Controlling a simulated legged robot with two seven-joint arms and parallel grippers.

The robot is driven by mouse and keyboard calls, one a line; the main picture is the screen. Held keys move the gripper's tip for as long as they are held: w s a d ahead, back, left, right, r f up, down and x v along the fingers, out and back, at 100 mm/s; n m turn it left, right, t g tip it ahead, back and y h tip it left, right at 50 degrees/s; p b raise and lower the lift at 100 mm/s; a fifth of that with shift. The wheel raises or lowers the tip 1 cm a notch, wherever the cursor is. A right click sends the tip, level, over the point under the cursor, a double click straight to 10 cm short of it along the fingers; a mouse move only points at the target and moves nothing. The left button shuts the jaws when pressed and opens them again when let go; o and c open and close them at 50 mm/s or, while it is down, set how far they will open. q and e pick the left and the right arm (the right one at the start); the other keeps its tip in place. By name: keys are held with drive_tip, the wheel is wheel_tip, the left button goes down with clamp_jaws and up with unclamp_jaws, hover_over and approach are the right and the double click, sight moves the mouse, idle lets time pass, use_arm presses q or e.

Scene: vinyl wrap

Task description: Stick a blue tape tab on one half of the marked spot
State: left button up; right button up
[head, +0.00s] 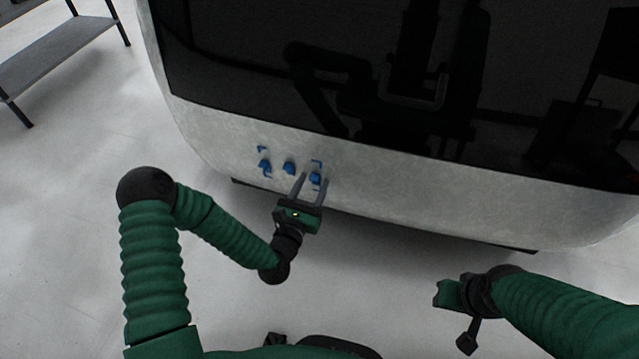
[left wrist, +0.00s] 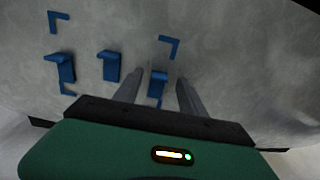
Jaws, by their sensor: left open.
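The marked spot is framed by blue corner marks (head: 262,149) on the pale lower panel of a large vehicle-like body; the marks also show in the left wrist view (left wrist: 170,45). Blue tape tabs stand out from it: a left one (left wrist: 65,67), a middle one (left wrist: 111,65) and a right one (left wrist: 158,84) by the right-hand marks. My left gripper (head: 313,178) is open, its fingers on either side of the right tab. Whether they touch it I cannot tell. My right gripper (head: 447,294) is lower right, away from the panel; its fingers are not clear.
The pale panel (head: 420,195) curves away to the right below a dark glossy window (head: 350,70). A grey shelf (head: 55,50) stands at the upper left. The pale floor (head: 70,200) is clear.

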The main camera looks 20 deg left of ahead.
use_arm(q)
drive_tip(key=shift+w+a, duration=0.1)
drive_tip(key=shift+w, duration=0.2)
clamp_jaws()
drive_tip(key=c, duration=0.8)
unclamp_jaws()
clamp_jaws()
drive_tip(key=shift+s, duration=0.75)
drive_tip(key=s, duration=0.6)
drive_tip(key=shift+s+a+p, duration=0.35)
drive_tip(key=shift+s+p, duration=0.05)
